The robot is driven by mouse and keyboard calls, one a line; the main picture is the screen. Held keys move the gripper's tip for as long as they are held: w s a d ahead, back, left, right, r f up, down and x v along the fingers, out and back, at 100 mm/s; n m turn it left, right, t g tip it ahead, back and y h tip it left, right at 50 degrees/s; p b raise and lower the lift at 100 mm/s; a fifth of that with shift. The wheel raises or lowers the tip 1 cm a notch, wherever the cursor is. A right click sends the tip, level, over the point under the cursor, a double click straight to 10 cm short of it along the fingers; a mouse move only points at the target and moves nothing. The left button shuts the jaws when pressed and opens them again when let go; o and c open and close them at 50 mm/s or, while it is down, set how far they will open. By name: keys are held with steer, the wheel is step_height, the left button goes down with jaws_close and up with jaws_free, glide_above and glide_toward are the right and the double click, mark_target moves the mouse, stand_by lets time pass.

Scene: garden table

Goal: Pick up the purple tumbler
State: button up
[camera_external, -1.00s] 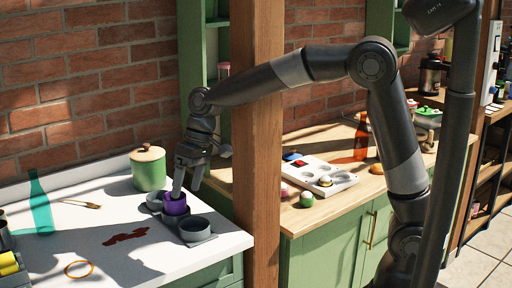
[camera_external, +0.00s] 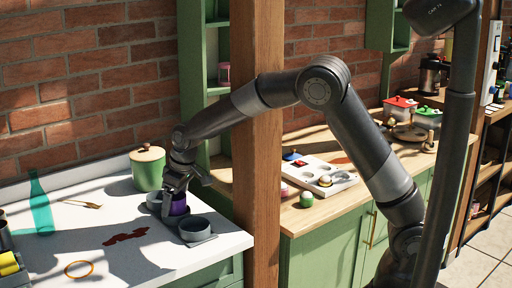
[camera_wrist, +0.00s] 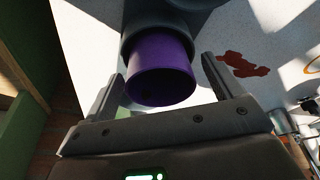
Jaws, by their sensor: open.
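The purple tumbler (camera_external: 179,206) stands in the middle cup of a grey holder (camera_external: 197,229) on the white counter. In the wrist view the tumbler (camera_wrist: 161,72) shows its open rim and sits between my two fingers. My gripper (camera_external: 172,205) is open, with its fingers reaching down around the tumbler. In the wrist view my gripper (camera_wrist: 172,92) has a finger on each side, with a gap visible between the tumbler and the right finger. Whether the left finger touches it I cannot tell. The lower part of the tumbler is hidden in the holder.
A green canister (camera_external: 147,168) with a wooden lid stands behind the holder. A teal bottle (camera_external: 40,206), an orange ring (camera_external: 79,269) and a dark red stain (camera_external: 125,237) are to the left. A wooden post (camera_external: 257,160) rises close on the right.

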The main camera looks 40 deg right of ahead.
steer(key=c, duration=1.1)
steer(key=shift+r, duration=0.1)
